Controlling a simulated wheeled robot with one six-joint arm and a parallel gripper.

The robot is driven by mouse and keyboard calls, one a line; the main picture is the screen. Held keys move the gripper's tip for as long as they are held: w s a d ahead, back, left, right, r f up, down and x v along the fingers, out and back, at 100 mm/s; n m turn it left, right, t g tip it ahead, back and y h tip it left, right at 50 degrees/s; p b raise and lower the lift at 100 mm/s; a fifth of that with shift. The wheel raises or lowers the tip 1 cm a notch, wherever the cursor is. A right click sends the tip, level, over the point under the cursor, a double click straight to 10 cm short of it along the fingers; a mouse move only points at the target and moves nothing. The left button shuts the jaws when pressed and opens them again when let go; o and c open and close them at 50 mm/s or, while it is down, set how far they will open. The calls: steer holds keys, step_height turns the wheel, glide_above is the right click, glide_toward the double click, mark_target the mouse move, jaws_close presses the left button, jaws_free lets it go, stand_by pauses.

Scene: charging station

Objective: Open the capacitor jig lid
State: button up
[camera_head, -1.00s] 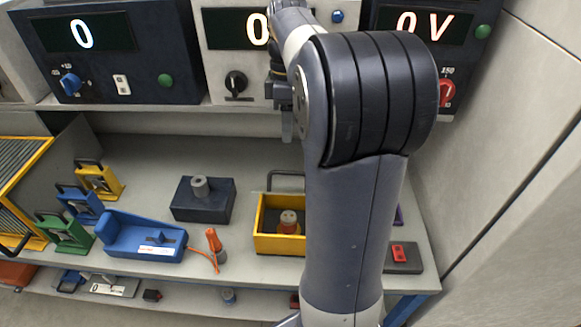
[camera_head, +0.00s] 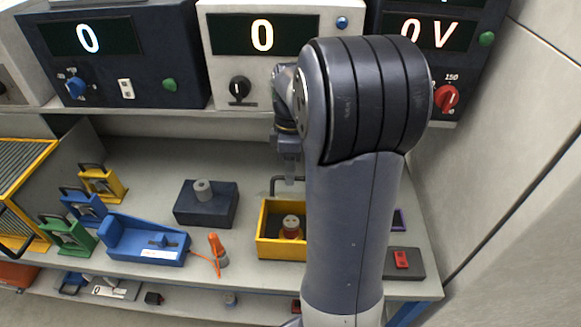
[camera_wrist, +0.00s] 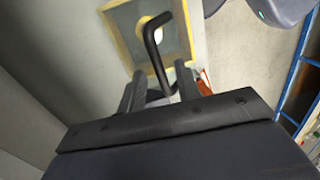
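The capacitor jig appears to be the yellow box (camera_head: 262,235) on the bench, with a round part (camera_head: 291,226) inside. A black bar handle (camera_head: 273,186) stands at its back edge, partly hidden by my gripper and arm. In the wrist view, the yellow frame (camera_wrist: 119,38) is at the top and the bent black handle (camera_wrist: 153,48) runs down toward my gripper (camera_wrist: 160,88). The two dark fingers are apart, with the handle's lower end showing between them. I cannot tell whether they touch it. A separate lid surface cannot be made out.
A dark block with a grey cylinder (camera_head: 206,205) stands left of the box. An orange tool (camera_head: 217,249) and a blue fixture (camera_head: 147,241) are farther left. A dark pad with a red switch (camera_head: 402,260) is at right. Meter units (camera_head: 262,60) sit on the shelf above.

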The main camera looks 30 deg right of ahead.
jaws_close()
stand_by(0.4)
